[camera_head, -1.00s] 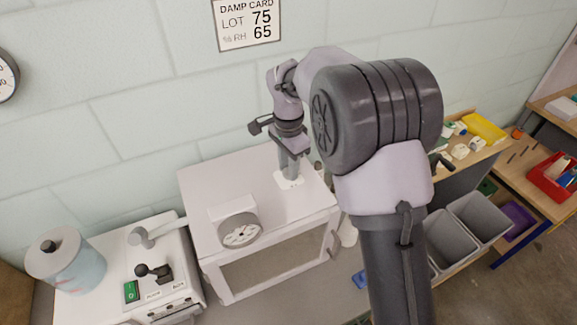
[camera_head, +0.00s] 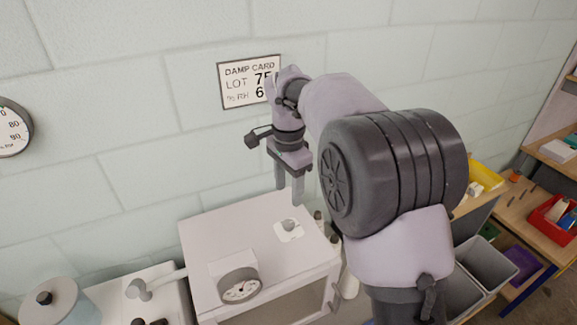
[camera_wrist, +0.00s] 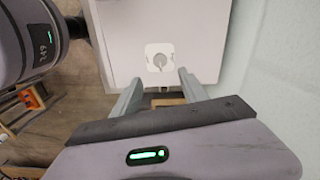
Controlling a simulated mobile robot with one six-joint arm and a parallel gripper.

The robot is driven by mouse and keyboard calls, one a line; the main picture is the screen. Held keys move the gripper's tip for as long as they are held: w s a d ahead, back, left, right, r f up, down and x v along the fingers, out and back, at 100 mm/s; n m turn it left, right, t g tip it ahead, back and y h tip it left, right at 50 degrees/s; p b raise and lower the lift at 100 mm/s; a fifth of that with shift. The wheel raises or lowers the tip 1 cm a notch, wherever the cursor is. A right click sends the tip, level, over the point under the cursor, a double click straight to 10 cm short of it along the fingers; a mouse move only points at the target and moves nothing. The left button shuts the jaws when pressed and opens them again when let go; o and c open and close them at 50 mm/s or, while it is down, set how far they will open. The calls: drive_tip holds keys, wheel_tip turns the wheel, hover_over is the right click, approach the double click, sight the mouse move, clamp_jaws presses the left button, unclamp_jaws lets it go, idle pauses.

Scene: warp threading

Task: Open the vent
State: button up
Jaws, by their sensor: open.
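The vent appears to be a small grey knob (camera_head: 289,225) on a square white plate (camera_head: 286,237), set in the top of the white cabinet (camera_head: 215,230). In the wrist view the knob (camera_wrist: 160,60) stands near the middle of its plate (camera_wrist: 150,48). My gripper (camera_head: 289,195) is above the knob, pointing down, with its fingers apart and nothing between them. In the wrist view my gripper (camera_wrist: 160,78) has a finger on either side of the knob's line, clear of the plate. I cannot tell how far the vent is open.
A damp card (camera_head: 245,97) hangs on the wall behind my wrist. Grey bins (camera_head: 484,268) and a yellow tray (camera_head: 487,176) are at right.

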wheel_tip(320, 180, up, 6)
drive_tip(key=p, duration=0.1)
idle(0.4)
drive_tip(key=s+d+f+n+t+y+b, duration=0.1)
drive_tip(key=s+d+f+n+t+b, duration=0.2)
drive_tip(key=s+f+b, duration=0.7)
drive_tip(key=s+d+f+n+t+y+b, duration=0.1)
drive_tip(key=s+d+f+n+b, duration=0.3)
drive_tip(key=s+f+b, duration=0.7)
drive_tip(key=s+t+b, duration=0.1)
drive_tip(key=s+b, duration=0.1)
drive_tip(key=s, duration=0.6)
drive_tip(key=shift+d+f+t, duration=0.3)
drive_tip(key=shift+d+t, duration=0.1)
